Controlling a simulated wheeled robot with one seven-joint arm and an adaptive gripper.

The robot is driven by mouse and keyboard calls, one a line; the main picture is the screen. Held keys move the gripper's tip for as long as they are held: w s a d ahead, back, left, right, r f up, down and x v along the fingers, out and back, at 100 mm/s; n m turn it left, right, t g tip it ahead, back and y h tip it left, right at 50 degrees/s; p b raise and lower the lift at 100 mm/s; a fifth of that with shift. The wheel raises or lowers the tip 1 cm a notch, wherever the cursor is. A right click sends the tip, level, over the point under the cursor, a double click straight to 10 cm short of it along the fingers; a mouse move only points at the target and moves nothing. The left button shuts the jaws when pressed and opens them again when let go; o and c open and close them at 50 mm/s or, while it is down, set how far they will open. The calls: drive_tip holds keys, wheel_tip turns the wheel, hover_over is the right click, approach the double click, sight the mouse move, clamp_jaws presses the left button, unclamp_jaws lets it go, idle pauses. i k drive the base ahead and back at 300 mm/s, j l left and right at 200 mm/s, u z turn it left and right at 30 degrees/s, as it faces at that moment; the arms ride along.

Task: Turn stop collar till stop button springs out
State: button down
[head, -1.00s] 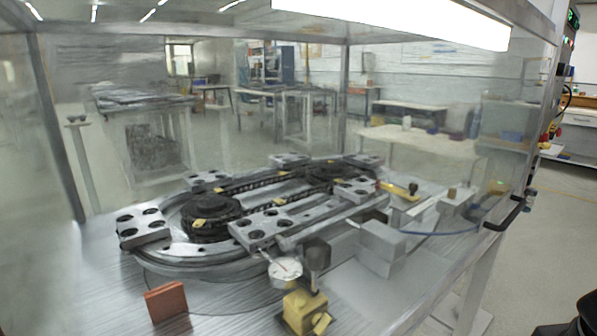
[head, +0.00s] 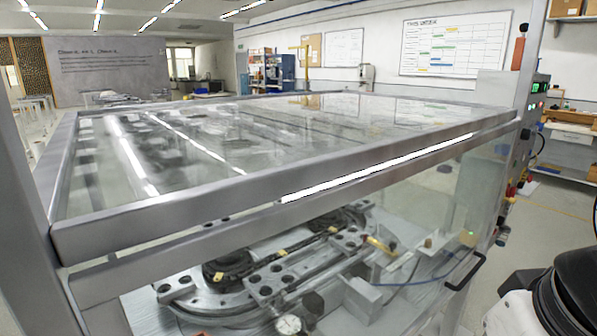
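A control column (head: 523,130) stands at the right of the glass enclosure, with a green display and small lights near its top. Small red and yellow parts (head: 511,191) show low on this column. They may include the stop button and its collar, but they are too small and too edge-on to tell apart or to judge whether the button is in or out. My gripper is not in view. A black and white part of my arm shows at the lower right, apart from the column.
The glass enclosure (head: 240,190) with its metal frame fills the middle. A ring track (head: 215,297) lies inside it. A dark door handle (head: 466,272) juts from its right side. A bench (head: 572,148) stands at the far right; some floor between is clear.

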sight(525, 174)
drive_tip(key=z, duration=1.05)
drive_tip(key=i+l+u, duration=0.25)
drive_tip(key=i+l, duration=0.6)
drive_tip(key=i, duration=0.3)
drive_tip(key=i+l+u, duration=0.25)
drive_tip(key=i+l, duration=0.8)
drive_tip(key=i, duration=0.05)
